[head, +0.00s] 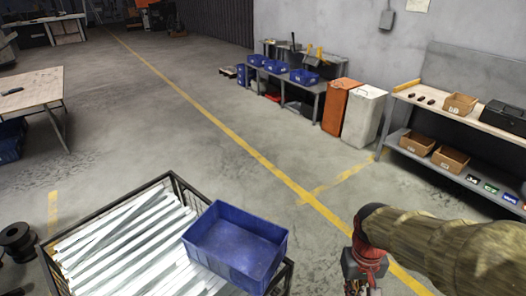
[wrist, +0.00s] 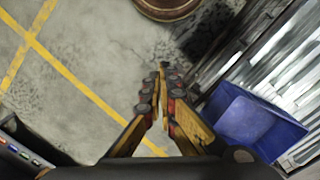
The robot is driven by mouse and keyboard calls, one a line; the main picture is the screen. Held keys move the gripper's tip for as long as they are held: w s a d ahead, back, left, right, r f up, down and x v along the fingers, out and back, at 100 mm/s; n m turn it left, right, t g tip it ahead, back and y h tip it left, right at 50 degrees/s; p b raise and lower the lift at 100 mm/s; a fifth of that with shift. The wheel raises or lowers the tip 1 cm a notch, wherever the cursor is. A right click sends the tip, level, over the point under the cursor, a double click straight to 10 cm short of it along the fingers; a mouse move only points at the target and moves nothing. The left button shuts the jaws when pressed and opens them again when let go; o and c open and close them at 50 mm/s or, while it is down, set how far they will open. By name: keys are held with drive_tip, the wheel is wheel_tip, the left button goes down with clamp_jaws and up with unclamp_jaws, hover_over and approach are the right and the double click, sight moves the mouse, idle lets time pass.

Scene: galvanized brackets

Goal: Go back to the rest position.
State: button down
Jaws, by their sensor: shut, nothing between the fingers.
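My gripper (wrist: 162,72) is shut and empty in the wrist view, its yellow and black fingers together over the floor. In the head view my arm reaches in from the lower right, and the wrist end hangs at the bottom edge, right of the blue bin; the fingertips are out of frame there. The blue bin (head: 236,240) is empty as far as I can see and sits on the right part of a dark-framed crate of galvanized brackets (head: 125,245). The bin also shows in the wrist view (wrist: 252,122), right of my fingers and apart from them.
A workbench shelf (head: 470,118) with cardboard boxes stands at the right. An orange cabinet (head: 340,106) and a white cabinet (head: 364,115) stand by the wall. Dark spools (head: 17,240) lie at the lower left. The floor (head: 170,130) in the middle is clear, with yellow lines.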

drive_tip(key=s+a+r+t, duration=0.2)
drive_tip(key=r+t, duration=0.1)
drive_tip(key=r, duration=0.4)
drive_tip(key=s+a+r+t, duration=0.1)
drive_tip(key=s+r+t, duration=0.2)
drive_tip(key=r, duration=0.5)
drive_tip(key=shift+s+a+n, duration=0.25)
drive_tip(key=shift+a+n, duration=0.05)
drive_tip(key=shift+a, duration=0.1)
